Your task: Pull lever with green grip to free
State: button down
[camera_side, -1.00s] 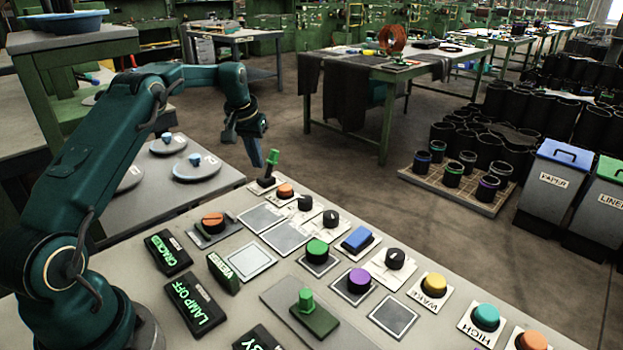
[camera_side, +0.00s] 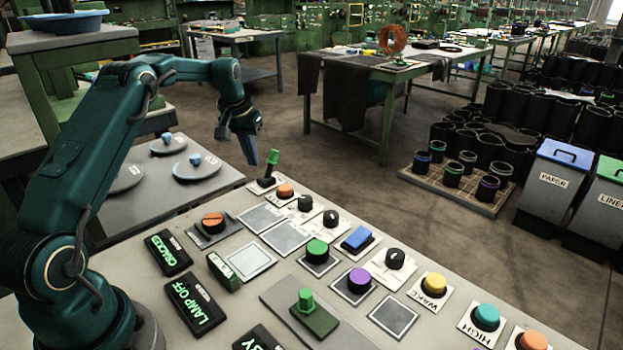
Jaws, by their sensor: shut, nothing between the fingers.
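A small lever with a green grip (camera_side: 273,157) stands near upright on a dark base at the far corner of the grey control panel (camera_side: 140,275). My gripper (camera_side: 251,159) is just left of the grip, pointing down, with its fingers together and nothing between them. A small gap seems to show between fingertips and grip. Any marking beside this lever is too small to read. A second green upright handle (camera_side: 306,299) stands on a green block at the front of the panel.
An orange button (camera_side: 285,190) and a black knob (camera_side: 305,202) sit close to the lever. More buttons, knobs and lit signs, such as LAMP OFF (camera_side: 194,304), cover the panel. Discs (camera_side: 197,166) lie on a table behind my arm. The air above the panel is clear.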

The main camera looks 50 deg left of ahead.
notch_tip(320, 180, up, 7)
dwell(0.8)
jog(key=d+r+m+t, duration=0.2)
jog(key=d+r, duration=0.7)
jog(key=r, duration=0.1)
jog(key=s+d+r+m, duration=0.2)
jog(key=s+d+r, duration=0.2)
jog(key=s+d, duration=0.45)
jog(key=s+d+f+m, duration=0.1)
jog(key=s+d+f, duration=0.2)
jog(key=s+f, duration=0.3)
jog(key=s+d+f+m+h, duration=0.1)
jog(key=s+d+f, duration=0.3)
jog(key=s, duration=0.5)
notch_tip(320, 180, down, 3)
jog(key=shift+s+r+h, duration=0.2)
jog(key=shift+s+h, duration=0.1)
jog(key=shift+s, duration=0.1)
jog(key=shift+d, duration=0.1)
